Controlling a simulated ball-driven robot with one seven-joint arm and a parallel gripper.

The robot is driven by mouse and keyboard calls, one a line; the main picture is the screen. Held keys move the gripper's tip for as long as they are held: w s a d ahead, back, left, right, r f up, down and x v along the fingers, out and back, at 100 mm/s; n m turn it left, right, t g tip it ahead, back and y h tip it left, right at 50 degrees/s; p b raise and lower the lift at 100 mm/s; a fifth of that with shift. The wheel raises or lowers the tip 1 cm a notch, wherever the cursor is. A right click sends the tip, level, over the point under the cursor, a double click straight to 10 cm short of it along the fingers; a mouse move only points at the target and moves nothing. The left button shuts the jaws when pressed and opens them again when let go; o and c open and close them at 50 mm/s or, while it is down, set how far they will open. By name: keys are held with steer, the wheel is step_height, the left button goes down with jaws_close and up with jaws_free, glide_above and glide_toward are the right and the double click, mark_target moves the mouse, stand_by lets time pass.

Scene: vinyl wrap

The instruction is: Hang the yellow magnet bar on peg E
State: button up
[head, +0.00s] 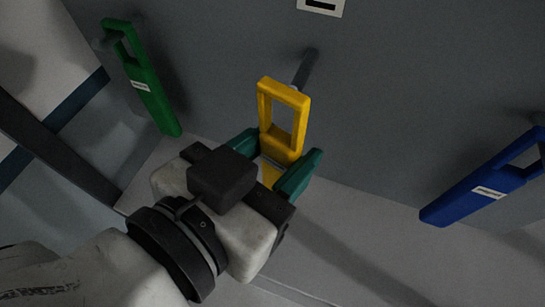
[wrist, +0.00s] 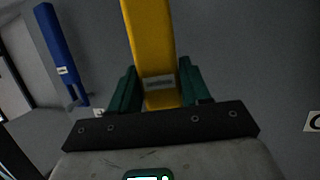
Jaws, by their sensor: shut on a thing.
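The yellow magnet bar (head: 284,148) is held upright in my gripper (head: 279,168), with its open loop end upward. In the wrist view, the yellow bar (wrist: 151,50) stands between the two green fingers of my gripper (wrist: 160,90), with a pale label low on it. A dark peg (head: 305,66) sticks out from the grey panel just behind the top of the loop. I cannot tell whether the peg passes through the loop or lies behind it. A white plate with a dark mark (head: 321,5) sits above this peg, cut by the top edge, and its letter is not readable.
A green bar (head: 150,90) hangs by its loop on a peg at the left. A blue bar (head: 470,197) hangs at the right; it also shows in the wrist view (wrist: 62,50). The grey panel (head: 400,90) is clear between the yellow and blue bars.

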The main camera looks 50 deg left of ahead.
steer(key=shift+w+a+f, duration=0.1)
steer(key=shift+w+a, duration=0.3)
steer(key=shift+w, duration=0.25)
steer(key=shift+w+a, duration=0.35)
steer(key=shift+w, duration=0.35)
steer(key=shift+w+a+f, duration=0.1)
steer(key=shift+w+a, duration=0.3)
steer(key=shift+w, duration=0.25)
steer(key=shift+w+a+f+b, duration=0.25)
steer(key=shift+w+f+b, duration=0.1)
steer(key=shift+w+b, duration=0.05)
steer(key=shift+f, duration=0.15)
steer(key=shift+w+f, duration=0.1)
steer(key=shift+f, duration=0.1)
steer(key=o, duration=1.2)
steer(key=shift+o, duration=0.2)
steer(key=b, duration=0.3)
glide_toward(312, 111)
steer(key=v, duration=0.5)
steer(key=shift+d+r, duration=0.2)
steer(key=shift+r, duration=0.1)
